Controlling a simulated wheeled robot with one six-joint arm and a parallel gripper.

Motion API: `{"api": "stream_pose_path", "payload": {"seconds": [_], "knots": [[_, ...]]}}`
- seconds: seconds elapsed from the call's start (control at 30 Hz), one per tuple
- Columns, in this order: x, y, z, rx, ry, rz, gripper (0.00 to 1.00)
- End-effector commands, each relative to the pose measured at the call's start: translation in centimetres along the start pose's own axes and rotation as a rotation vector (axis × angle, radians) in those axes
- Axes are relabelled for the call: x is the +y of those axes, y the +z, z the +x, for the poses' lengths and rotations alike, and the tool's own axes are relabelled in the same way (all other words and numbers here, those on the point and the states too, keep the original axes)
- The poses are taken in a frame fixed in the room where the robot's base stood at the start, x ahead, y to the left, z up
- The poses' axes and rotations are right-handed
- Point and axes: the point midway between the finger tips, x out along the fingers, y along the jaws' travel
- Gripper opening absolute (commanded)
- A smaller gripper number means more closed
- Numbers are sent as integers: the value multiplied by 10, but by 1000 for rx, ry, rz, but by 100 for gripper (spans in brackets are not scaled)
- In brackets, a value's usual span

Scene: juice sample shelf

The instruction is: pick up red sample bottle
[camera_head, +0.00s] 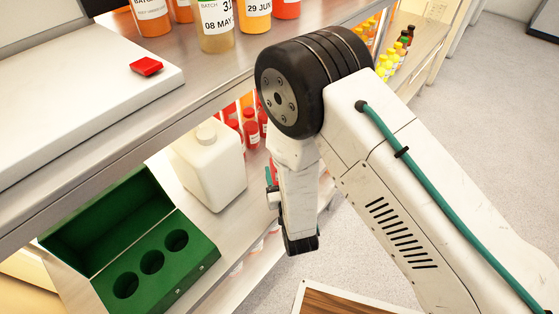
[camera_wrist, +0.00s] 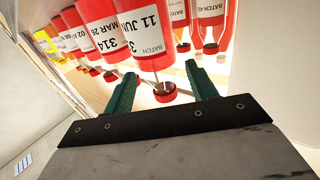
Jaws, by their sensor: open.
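Several red sample bottles (camera_head: 250,131) stand on the lower shelf in the head view, partly hidden behind my arm. In the wrist view the nearest red bottle (camera_wrist: 141,38), with a white label reading 11 JUN, appears cap-down in the picture. Its dark red cap (camera_wrist: 165,92) shows between the green fingers of my gripper (camera_wrist: 161,72). My gripper is open, and a visible gap lies on each side of the cap. In the head view only a little of the teal fingers shows beside my wrist.
A white jug (camera_head: 212,168) stands on the shelf left of my arm. An open green case (camera_head: 190,262) with three round holes is at lower left. Above are orange bottles (camera_head: 152,14) and a red item (camera_head: 146,66). Other red bottles (camera_wrist: 97,22) stand close beside the nearest one.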

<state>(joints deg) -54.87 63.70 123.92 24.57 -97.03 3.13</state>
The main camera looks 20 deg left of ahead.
Motion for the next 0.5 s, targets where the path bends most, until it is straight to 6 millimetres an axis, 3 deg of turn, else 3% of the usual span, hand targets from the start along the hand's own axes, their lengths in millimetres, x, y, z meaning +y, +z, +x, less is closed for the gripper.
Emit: {"api": "stream_pose_path", "payload": {"seconds": [0.5], "knots": [[2, -1, 67, 0, 3, 1, 57]]}}
